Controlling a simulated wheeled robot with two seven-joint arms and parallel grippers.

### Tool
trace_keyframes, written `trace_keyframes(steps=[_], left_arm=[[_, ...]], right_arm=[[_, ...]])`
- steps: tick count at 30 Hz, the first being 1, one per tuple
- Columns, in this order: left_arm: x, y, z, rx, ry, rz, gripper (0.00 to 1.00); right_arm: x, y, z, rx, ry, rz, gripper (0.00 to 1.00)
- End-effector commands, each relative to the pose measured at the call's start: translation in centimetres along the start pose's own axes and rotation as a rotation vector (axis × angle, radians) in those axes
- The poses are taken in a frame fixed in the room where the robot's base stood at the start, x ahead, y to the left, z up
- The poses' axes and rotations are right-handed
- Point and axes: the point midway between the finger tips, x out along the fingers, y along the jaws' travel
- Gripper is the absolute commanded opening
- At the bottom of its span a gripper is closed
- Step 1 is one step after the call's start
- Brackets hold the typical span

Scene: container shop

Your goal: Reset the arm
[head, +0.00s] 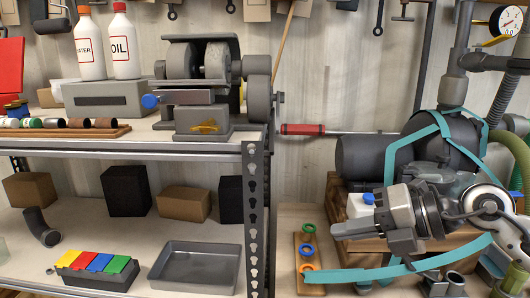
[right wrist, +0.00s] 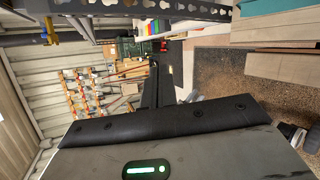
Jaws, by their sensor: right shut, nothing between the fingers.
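My right arm comes in at the right of the head view, in front of a wooden crate and a dark cylinder wrapped in teal bands. My right gripper (head: 347,230) points left over the lower bench and is shut, with nothing seen in it. A small white bottle with a blue part (head: 361,206) shows just behind and above it; I cannot tell whether they touch. In the right wrist view the grey gripper body (right wrist: 165,150) with a green light fills the bottom; the fingertips are not clear there. My left gripper is not in view.
A metal shelf (head: 185,145) on the left carries a bench grinder (head: 205,62), two white bottles, boxes and an empty grey tray (head: 197,268). A wooden board with coloured rings (head: 307,250) lies left of my right gripper. Pipes and a gauge (head: 508,20) stand at the right.

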Motion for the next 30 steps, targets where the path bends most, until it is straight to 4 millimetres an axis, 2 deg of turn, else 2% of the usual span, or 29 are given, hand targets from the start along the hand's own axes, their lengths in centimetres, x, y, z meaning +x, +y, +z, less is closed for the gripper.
trace_keyframes(steps=[1, 3, 6, 8, 10, 11, 14, 15, 17, 18, 21, 25, 27, 30], left_arm=[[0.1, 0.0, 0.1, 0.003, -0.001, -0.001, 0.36], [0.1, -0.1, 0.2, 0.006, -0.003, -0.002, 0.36], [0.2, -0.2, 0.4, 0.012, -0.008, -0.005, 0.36], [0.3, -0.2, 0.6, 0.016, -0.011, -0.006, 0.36], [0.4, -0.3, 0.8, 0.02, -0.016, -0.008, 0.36], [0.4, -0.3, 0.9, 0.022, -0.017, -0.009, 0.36], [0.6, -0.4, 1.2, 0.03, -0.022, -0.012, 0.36], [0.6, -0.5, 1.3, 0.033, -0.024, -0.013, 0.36], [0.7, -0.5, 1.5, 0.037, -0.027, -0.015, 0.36], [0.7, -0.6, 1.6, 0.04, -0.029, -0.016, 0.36], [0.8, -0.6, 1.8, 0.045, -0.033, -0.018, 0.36], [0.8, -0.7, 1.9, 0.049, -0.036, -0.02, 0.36], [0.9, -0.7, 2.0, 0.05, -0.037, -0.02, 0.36], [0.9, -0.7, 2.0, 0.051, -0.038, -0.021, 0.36]], right_arm=[[1.4, 0.4, -1.4, 0.051, 0.028, 0.091, 0.0], [2.8, 1.3, -3.0, 0.133, 0.047, 0.233, 0.0], [4.3, 2.3, -4.8, 0.321, 0.034, 0.469, 0.0], [4.7, 2.2, -5.3, 0.484, -0.012, 0.614, 0.0], [4.9, 0.8, -5.3, 0.707, -0.105, 0.75, 0.0], [4.9, -0.2, -5.3, 0.809, -0.154, 0.794, 0.0], [5.3, -5.8, -6.1, 1.172, -0.346, 0.864, 0.0], [5.5, -8.6, -7.0, 1.324, -0.429, 0.86, 0.0], [5.8, -12.8, -9.1, 1.53, -0.544, 0.824, 0.0], [6.1, -15.2, -10.8, 1.652, -0.608, 0.787, 0.0], [6.6, -20.1, -15.5, 1.908, -0.732, 0.672, 0.0], [7.0, -23.8, -21.1, 2.137, -0.825, 0.527, 0.0], [7.1, -24.8, -23.1, 2.212, -0.85, 0.472, 0.0], [7.2, -25.4, -24.8, 2.271, -0.866, 0.425, 0.0]])
